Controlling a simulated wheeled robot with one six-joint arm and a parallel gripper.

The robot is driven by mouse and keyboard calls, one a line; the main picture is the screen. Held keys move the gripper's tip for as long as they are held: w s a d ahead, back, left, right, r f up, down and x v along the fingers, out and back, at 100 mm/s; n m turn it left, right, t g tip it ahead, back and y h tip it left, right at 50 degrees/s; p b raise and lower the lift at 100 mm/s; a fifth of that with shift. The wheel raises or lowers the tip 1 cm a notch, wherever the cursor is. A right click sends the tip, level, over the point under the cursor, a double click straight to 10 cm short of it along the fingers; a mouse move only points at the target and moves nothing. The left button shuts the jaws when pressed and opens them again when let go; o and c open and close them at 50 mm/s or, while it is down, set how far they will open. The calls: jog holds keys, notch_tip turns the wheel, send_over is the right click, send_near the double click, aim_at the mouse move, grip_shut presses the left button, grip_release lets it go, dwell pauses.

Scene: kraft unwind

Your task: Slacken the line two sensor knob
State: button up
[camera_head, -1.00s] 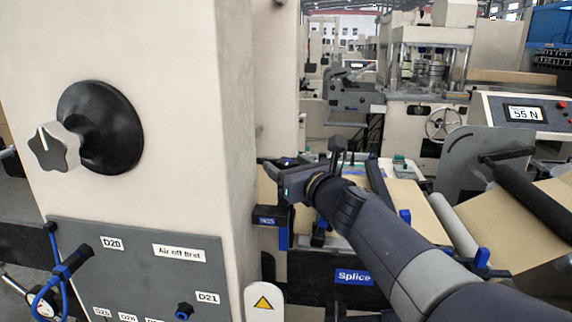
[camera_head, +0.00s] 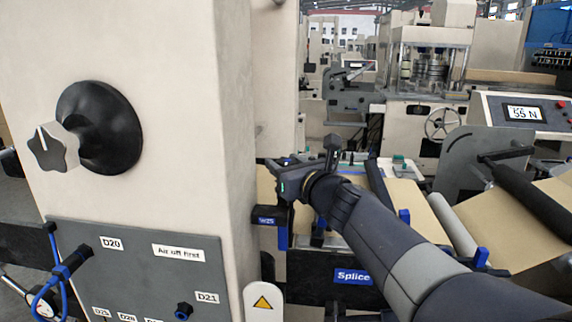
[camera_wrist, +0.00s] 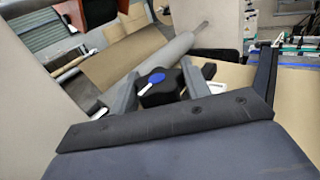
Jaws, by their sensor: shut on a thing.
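The sensor knob (camera_wrist: 165,97) is black and lobed, with a blue cap and a white pointer mark, in the wrist view. My gripper (camera_wrist: 160,75) has one grey finger on each side of the knob and is shut on it. In the head view my gripper (camera_head: 284,180) is beside the right side of the cream column, above a blue tag (camera_head: 268,220) that seems to read W25. The knob is hidden there behind my gripper. A small white label shows beside the knob in the wrist view, too blurred to read.
The cream column (camera_head: 190,60) with a large star knob (camera_head: 52,148) stands close on the left. Brown web (camera_head: 415,208), a grey roller (camera_head: 455,222) and a Splice sign (camera_head: 354,276) are around my arm. A display (camera_head: 524,112) reads 55 N.

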jog(key=shift+r+n+g+y+p, duration=0.1)
jog(key=shift+n+g+y+p, duration=0.25)
jog(key=shift+y+p, duration=0.25)
jog(key=n+g+y+p, duration=0.1)
jog(key=n+y+p, duration=0.1)
jog(key=shift+g+y, duration=0.3)
jog(key=shift+g, duration=0.05)
jog(key=n+g+y+p, duration=0.2)
jog(key=n+g+p, duration=0.1)
jog(key=g, duration=0.1)
jog(key=n+g+y+p, duration=0.3)
jog(key=g, duration=0.1)
jog(key=shift+s+r+y, duration=0.1)
jog(key=shift+s+y, duration=0.05)
jog(key=shift+y, duration=0.15)
jog(key=n+g+p, duration=0.2)
jog(key=g, duration=0.1)
jog(key=n+g+p, duration=0.2)
jog(key=p, duration=0.1)
jog(key=shift+s+a+g+y, duration=0.1)
jog(key=shift+g+y, duration=0.3)
jog(key=n+g+p, duration=0.1)
jog(key=g, duration=0.1)
jog(key=n+g+p, duration=0.2)
jog(key=g, duration=0.1)
jog(key=shift+s+f+n+g+h+p, duration=0.15)
jog(key=shift+f+n+g+h+p, duration=0.15)
jog(key=shift+f+n+h+p, duration=0.1)
jog(key=shift+g, duration=0.3)
